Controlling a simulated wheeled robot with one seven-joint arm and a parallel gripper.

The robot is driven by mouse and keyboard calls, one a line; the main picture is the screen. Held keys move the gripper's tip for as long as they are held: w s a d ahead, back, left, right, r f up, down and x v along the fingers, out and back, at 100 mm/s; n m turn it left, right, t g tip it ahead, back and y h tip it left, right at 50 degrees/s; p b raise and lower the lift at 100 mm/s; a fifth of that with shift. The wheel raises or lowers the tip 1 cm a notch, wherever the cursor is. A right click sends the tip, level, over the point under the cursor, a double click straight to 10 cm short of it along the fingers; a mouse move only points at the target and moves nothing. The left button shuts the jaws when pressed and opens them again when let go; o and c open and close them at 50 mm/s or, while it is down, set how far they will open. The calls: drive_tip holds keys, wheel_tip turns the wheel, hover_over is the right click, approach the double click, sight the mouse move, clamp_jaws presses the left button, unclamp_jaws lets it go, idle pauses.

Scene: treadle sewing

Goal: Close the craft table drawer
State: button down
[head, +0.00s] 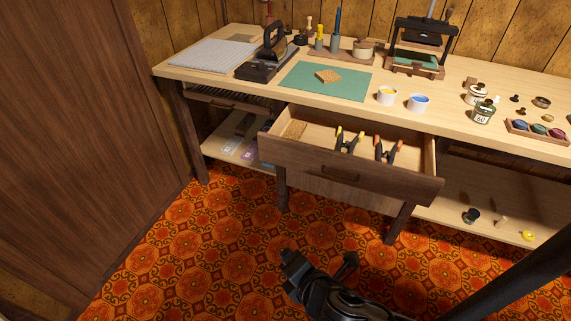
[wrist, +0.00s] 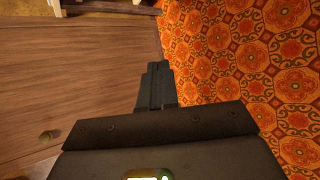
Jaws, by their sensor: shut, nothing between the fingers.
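The craft table drawer (head: 310,163) is pulled well out from under the tabletop in the head view. Its brown wooden front faces the room and has a dark handle (head: 340,175). Clamps with yellow tips (head: 349,143) and orange tips (head: 389,151), and a cork-like piece (head: 293,130), lie inside. My gripper (head: 289,257) is low in front of the drawer, over the carpet and apart from the drawer front. In the wrist view, its fingers (wrist: 156,85) are together and empty. I cannot clearly identify the drawer in the wrist view.
The craft table (head: 330,110) carries a green mat (head: 310,80), paint cups (head: 387,96) and a press (head: 420,45). A lower shelf (head: 450,205) holds small items. A large wooden panel (head: 85,140) stands at left. Patterned carpet (head: 225,235) before the table is open.

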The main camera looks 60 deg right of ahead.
drive_tip(key=w+d+f+n+g+h+b, duration=0.2)
drive_tip(key=w+d+n+g+h+b, duration=0.15)
drive_tip(key=w+d+h, duration=0.35)
drive_tip(key=g+h+b, duration=0.4)
approach(294, 148)
drive_tip(key=shift+n, duration=0.25)
drive_tip(key=d, duration=0.2)
drive_tip(key=d+b, duration=0.1)
drive_tip(key=d, duration=0.1)
drive_tip(key=d+b, duration=0.1)
drive_tip(key=d, duration=0.1)
drive_tip(key=shift+w+d+f, duration=0.15)
drive_tip(key=shift+w+d, duration=0.1)
drive_tip(key=shift+d, duration=0.2)
drive_tip(key=shift+d, duration=0.1)
